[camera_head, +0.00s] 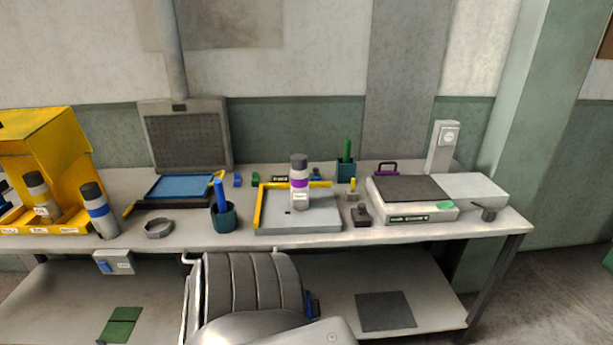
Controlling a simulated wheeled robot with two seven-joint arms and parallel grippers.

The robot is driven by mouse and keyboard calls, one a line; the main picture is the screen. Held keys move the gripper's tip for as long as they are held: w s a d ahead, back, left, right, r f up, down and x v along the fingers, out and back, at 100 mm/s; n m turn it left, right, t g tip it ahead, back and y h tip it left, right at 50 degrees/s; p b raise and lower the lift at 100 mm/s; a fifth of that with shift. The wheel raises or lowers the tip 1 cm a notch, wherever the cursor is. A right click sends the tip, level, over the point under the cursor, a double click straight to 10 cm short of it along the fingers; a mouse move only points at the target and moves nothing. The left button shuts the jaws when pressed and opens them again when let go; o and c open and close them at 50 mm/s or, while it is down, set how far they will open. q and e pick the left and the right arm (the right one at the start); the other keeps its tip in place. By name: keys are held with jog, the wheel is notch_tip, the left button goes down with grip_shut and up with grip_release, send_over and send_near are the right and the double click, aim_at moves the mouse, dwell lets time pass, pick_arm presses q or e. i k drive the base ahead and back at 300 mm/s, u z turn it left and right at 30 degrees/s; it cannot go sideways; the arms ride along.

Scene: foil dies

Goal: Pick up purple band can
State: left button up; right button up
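The purple band can (299,172) stands upright on a grey tray (270,228) with yellow edges, near the middle of the workbench. It has a dark cap, a pale body, a purple band and a white label below the band. Nothing holds it. Neither of my grippers shows in the head view.
A blue band can (100,211) stands at the left beside a yellow rack (48,143) that holds another can (40,193). A teal cup (224,219) with a blue handle stands left of the tray. A flat scale-like device (412,195) is to the right. A chair-like padded object (245,283) is in front of the bench.

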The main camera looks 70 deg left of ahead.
aim_at(299, 180)
jog(key=u, duration=0.55)
jog(key=i, duration=0.8)
jog(key=u, duration=0.85)
